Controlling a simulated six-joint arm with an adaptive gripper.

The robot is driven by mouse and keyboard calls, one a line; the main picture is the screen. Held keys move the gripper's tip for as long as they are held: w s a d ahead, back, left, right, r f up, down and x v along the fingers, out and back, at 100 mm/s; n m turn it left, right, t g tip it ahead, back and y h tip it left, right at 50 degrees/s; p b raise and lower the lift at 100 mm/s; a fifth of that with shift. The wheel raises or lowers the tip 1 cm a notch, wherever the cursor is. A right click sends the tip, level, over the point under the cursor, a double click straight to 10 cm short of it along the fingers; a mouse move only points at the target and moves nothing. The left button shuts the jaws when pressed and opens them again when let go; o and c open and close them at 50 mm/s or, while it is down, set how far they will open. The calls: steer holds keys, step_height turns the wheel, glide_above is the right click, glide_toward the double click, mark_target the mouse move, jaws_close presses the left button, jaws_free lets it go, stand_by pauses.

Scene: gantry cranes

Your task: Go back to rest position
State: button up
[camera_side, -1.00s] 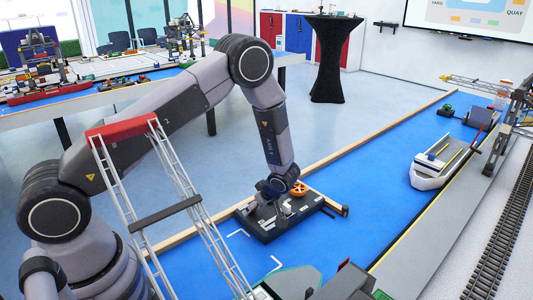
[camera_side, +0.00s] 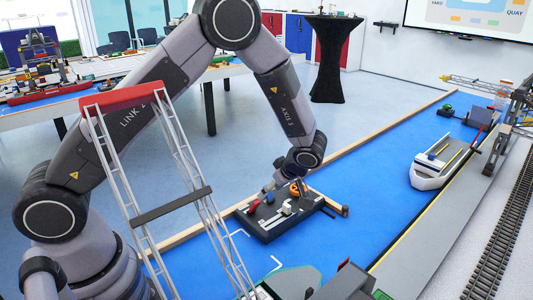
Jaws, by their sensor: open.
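My gripper (camera_side: 262,196) is at the end of my arm, just above the left rear part of a black board (camera_side: 270,232) on the blue mat. It is small and partly hidden by the wrist, and it appears empty. The board carries a white fitting (camera_side: 287,208), an orange wheel-like part (camera_side: 297,188) and small red pieces near the gripper. The orange part is partly covered by my wrist. I cannot tell whether the fingertips touch anything on the board.
A red-topped lattice crane (camera_side: 140,97) stands in front of my arm. A white and grey boat (camera_side: 437,163) lies on the blue mat (camera_side: 370,160) at the right. A gantry crane (camera_side: 508,125) stands by the rails (camera_side: 500,240). The mat between board and boat is clear.

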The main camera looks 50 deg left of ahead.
steer(key=s+a+r+m+t+h, duration=0.1)
steer(key=s+r+m, duration=0.25)
steer(key=r, duration=0.55)
steer(key=s+a+r+m+h, duration=0.25)
steer(key=s+r, duration=0.25)
steer(key=r, duration=0.4)
steer(key=s+r+m+t+h, duration=0.1)
steer(key=s+r+m, duration=0.1)
steer(key=s+m, duration=0.2)
steer(key=s+d+r+m+t+h, duration=0.1)
steer(key=s+r+m+t, duration=0.1)
steer(key=s, duration=0.6)
steer(key=s+d+r+m+t+h, duration=0.1)
steer(key=s+r+m, duration=0.3)
steer(key=s+m, duration=0.2)
steer(key=shift+t, duration=0.3)
steer(key=shift+w+r, duration=0.1)
steer(key=shift+r, duration=0.05)
